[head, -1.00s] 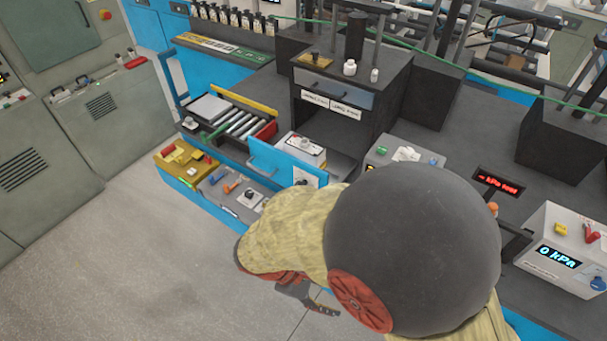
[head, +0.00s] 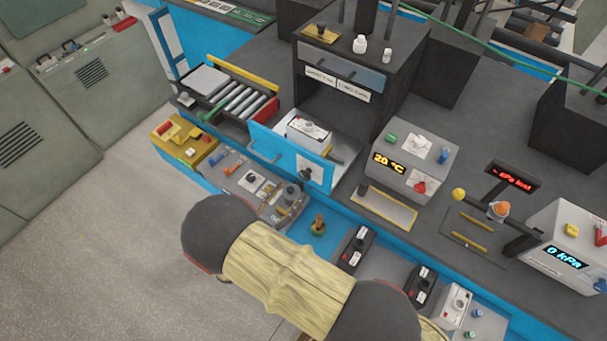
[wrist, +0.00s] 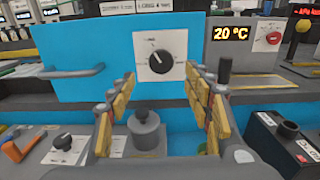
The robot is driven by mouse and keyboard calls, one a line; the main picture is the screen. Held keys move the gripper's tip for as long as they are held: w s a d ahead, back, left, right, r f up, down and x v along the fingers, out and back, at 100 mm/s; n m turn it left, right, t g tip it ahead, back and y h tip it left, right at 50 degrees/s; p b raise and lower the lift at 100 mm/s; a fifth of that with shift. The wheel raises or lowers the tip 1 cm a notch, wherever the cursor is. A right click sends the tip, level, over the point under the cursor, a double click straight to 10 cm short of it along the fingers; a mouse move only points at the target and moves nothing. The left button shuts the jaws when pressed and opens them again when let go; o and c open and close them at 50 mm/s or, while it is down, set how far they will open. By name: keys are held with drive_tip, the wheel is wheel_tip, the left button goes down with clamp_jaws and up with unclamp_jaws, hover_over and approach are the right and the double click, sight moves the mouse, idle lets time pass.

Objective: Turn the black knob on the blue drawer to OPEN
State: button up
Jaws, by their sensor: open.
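The blue drawer (head: 276,146) has an upright blue front with a bar handle at its left. In the wrist view the blue front (wrist: 75,70) fills much of the upper middle. The black knob (wrist: 160,62) sits on a white square plate on that front, its pale mark tilted toward the upper left. The plate's lettering is too small to read. The knob also shows in the head view (head: 305,174). My gripper (wrist: 163,80) is open, with yellow-padded fingers on either side of the knob in the picture. It appears short of the knob, not touching. My arm hides it in the head view.
A grey box reading 20 °C (head: 414,160) stands right of the drawer. Below the front, a grey panel (wrist: 90,145) carries knobs, and a grey cylinder (wrist: 145,130) stands low between my fingers. An upright black handle (wrist: 225,72) is close to my right finger.

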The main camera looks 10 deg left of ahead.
sight(303, 178)
drive_tip(key=x, duration=0.7)
drive_tip(key=shift+w+d, duration=0.2)
drive_tip(key=shift+w, duration=0.05)
drive_tip(key=c, duration=1.1)
drive_tip(key=shift+c, duration=0.3)
